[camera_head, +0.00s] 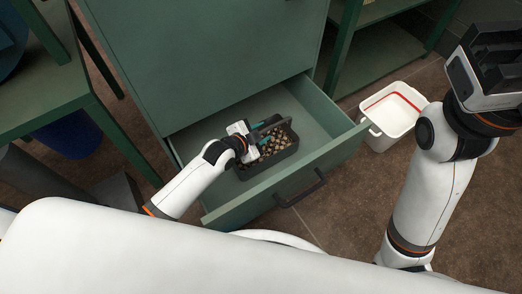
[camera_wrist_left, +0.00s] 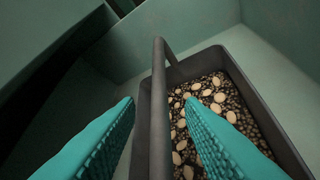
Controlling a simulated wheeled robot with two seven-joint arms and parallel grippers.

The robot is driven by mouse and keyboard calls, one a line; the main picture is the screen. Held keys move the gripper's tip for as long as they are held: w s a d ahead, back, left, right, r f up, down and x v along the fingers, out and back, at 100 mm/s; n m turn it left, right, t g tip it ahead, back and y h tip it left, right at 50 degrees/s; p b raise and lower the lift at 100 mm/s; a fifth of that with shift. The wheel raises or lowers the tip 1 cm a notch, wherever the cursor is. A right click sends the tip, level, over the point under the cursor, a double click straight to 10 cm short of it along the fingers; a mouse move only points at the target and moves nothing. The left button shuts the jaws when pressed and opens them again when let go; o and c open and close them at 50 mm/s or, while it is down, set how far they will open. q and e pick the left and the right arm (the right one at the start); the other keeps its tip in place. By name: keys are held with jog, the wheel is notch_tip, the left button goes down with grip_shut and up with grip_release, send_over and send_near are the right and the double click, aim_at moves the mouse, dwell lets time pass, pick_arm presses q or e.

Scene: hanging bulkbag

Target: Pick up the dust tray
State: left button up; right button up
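The dust tray (camera_head: 275,161) is a dark grey open box that lies in the open green drawer (camera_head: 330,152). It holds dark granules and several pale flat pieces. Its raised bar handle (camera_wrist_left: 160,110) shows in the left wrist view. My left gripper (camera_head: 264,131) reaches over the tray from the left. Its teal fingers are open, one on each side of the handle, with gaps visible between finger and bar in the left wrist view (camera_wrist_left: 158,100). My right gripper (camera_head: 494,62) is raised at the upper right, away from the drawer; its finger state is unclear.
The green cabinet (camera_head: 210,60) rises behind the drawer, whose front has a dark handle (camera_head: 300,190). A white bin (camera_head: 392,128) with a red stripe stands on the brown floor to the right. A green table (camera_head: 50,100) is at left, green shelves (camera_head: 380,55) at the back right.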

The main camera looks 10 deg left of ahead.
pick_arm(q)
jog(key=shift+w+d, duration=0.1)
jog(key=shift+w, duration=0.05)
grip_shut()
jog(key=shift+f, duration=0.1)
dwell(1.2)
